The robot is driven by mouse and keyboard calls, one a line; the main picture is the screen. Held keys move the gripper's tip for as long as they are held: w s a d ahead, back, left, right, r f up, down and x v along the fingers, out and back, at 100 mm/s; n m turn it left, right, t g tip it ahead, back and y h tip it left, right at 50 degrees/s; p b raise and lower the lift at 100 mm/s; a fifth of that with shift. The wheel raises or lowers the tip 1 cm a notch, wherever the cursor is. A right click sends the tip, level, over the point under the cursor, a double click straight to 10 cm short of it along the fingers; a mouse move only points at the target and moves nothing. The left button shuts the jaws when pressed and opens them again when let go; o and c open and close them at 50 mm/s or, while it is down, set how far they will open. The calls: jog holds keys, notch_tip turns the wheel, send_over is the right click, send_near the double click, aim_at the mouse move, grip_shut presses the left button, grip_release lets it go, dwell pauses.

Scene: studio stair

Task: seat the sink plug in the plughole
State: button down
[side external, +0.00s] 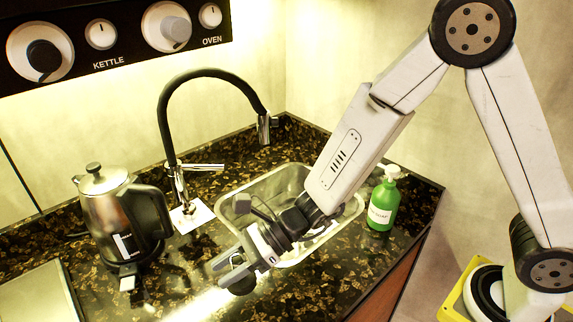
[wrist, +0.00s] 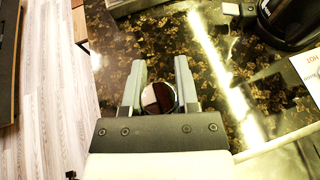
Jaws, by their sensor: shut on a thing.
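The steel sink (side external: 228,207) is set in the counter, partly covered by my arm. The plughole is not visible; my arm hides much of the basin.
A black tap (side external: 165,120) arches behind the sink. A steel kettle (side external: 105,205) stands at the left, a green soap bottle (side external: 383,205) right of the sink. A pale board (side external: 35,297) lies at lower left. The counter (side external: 190,255) between kettle and sink is clear.

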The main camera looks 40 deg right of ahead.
jog(key=shift+w+a+f, duration=0.45)
jog(key=shift+w+f, duration=0.35)
jog(key=shift+f, duration=0.15)
jog(key=shift+w+a+f, duration=0.5)
jog(key=shift+w+f, duration=0.25)
jog(key=shift+f, duration=0.25)
jog(key=shift+w+a+f, duration=0.45)
jog(key=shift+w+f, duration=0.35)
jog(key=shift+f, duration=0.15)
jog(key=shift+f, duration=0.1)
jog(key=shift+w+a+f, duration=0.15)
jog(key=shift+w, duration=0.05)
jog(key=shift+f, duration=1.55)
jog(key=shift+f, duration=0.2)
jog(key=shift+c, duration=1.8)
grip_release()
jog(key=shift+r, duration=0.2)
